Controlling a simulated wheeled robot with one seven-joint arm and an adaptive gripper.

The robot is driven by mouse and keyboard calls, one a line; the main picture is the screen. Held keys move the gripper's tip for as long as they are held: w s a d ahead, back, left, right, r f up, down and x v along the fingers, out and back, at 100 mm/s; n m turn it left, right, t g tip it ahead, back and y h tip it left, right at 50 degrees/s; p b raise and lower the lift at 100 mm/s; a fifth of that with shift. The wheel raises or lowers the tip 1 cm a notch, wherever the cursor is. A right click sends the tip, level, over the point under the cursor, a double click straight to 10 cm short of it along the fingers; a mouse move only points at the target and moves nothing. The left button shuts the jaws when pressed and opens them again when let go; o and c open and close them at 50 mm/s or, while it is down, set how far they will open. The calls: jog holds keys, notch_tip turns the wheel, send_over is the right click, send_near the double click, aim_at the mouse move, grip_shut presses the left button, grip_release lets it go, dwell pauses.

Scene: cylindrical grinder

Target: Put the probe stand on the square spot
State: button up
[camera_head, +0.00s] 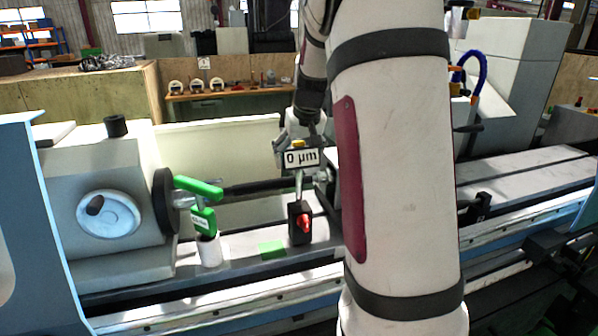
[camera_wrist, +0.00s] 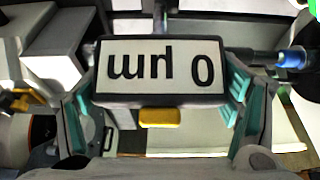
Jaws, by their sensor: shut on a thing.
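The probe stand (camera_head: 300,222) has a black block base with a red knob, an upright rod and a display reading "0 µm" on top. In the head view its base is low over or on the machine table; I cannot tell if it touches. The green square spot (camera_head: 271,249) lies on the table just left of and nearer than the base. My gripper (camera_head: 300,146) is at the display from above. In the wrist view, the teal-padded fingers of my gripper (camera_wrist: 162,95) flank the display (camera_wrist: 160,68), which appears upside down. The base is hidden there.
A dark horizontal bar (camera_head: 255,186) runs behind, from the round chuck (camera_head: 163,202). A small black block (camera_head: 478,207) stands on the right. My arm hides the middle.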

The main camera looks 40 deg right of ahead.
notch_tip(320, 180, up, 10)
jog(key=shift+f+b, duration=0.2)
jog(key=shift+b, duration=0.5)
jog(key=shift+w+a+f+m+g+h+b, duration=0.1)
jog(key=shift+w+a+f+m+h+b, duration=0.15)
jog(key=shift+a+m, duration=0.3)
jog(key=shift+w+a+m+g+h+b, duration=0.1)
jog(key=shift+w+a+m+h+b, duration=0.2)
jog(key=shift+m, duration=0.35)
jog(key=shift+w+a+f+m+g+h+b, duration=0.15)
jog(key=shift+a+m+b, duration=0.2)
jog(key=shift+a+m, duration=0.2)
jog(key=a+m+g+b, duration=0.1)
jog(key=a+m, duration=0.1)
jog(key=m, duration=0.2)
jog(key=a+m+g+b, duration=0.2)
jog(key=m, duration=0.3)
jog(key=a+r+m+g+b, duration=0.1)
jog(key=m+g+b, duration=0.1)
jog(key=m, duration=0.3)
jog(key=shift+w+a+m+h, duration=0.2)
jog(key=shift+a+m+h, duration=0.1)
jog(key=shift+a, duration=0.1)
notch_tip(320, 180, down, 10)
jog(key=shift+p, duration=0.35)
jog(key=shift+f, duration=0.1)
